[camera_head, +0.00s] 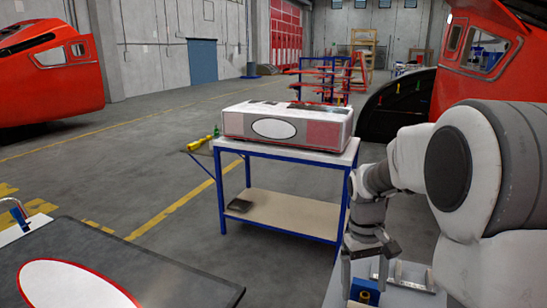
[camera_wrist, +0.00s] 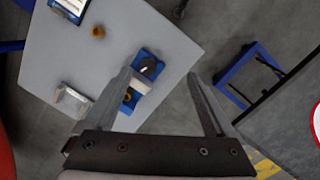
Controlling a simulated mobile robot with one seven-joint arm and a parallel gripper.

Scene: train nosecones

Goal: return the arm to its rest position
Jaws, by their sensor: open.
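My gripper (camera_wrist: 163,82) is open in the wrist view, with its two fingers spread and nothing between them. It hangs above a grey tabletop (camera_wrist: 100,45), with the left finger over the table and the right finger over the floor past its edge. In the head view my gripper (camera_head: 366,262) points down at the lower right, and my arm bends above it. A blue block-like part (camera_wrist: 148,62) lies near the left finger, with a white piece beside it. The same kind of blue part with a brass-coloured piece (camera_head: 365,291) shows under my gripper in the head view.
A blue-framed workbench (camera_head: 232,190) carries a large white and red box (camera_head: 290,124). A dark panel with a white oval (camera_head: 150,270) lies at the lower left. Red train nosecones stand at the left (camera_head: 68,75) and right (camera_head: 470,75). Open floor (camera_head: 150,160) lies left of the bench.

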